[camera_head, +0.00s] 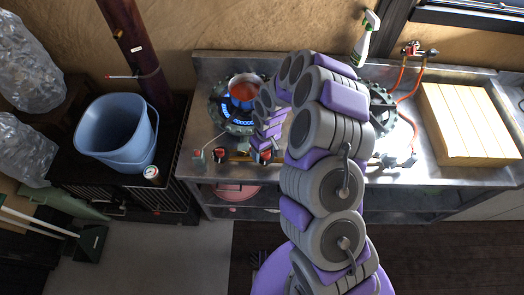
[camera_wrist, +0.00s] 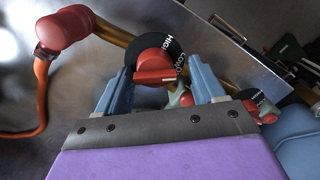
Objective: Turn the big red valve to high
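The red valve (camera_wrist: 155,68) has a handle in front of a black dial marked HIGH and LOW, and sits on a brass pipe in the wrist view. My gripper (camera_wrist: 163,72) has its two blue fingers apart, one on each side of the red handle, with gaps visible. In the head view, my gripper (camera_head: 262,148) is at the front edge of the steel counter, and my arm partly hides the valve there. A second, smaller red valve (camera_wrist: 250,104) with a black dial is at the lower right of the wrist view; red valves (camera_head: 219,153) also show in the head view.
A pot (camera_head: 245,88) of red food stands on a burner with blue flames (camera_head: 240,122). An orange hose (camera_wrist: 42,100) joins the pipe's red end. A blue bin (camera_head: 117,130) stands left; a spray bottle (camera_head: 365,40) and wooden board (camera_head: 470,125) are right.

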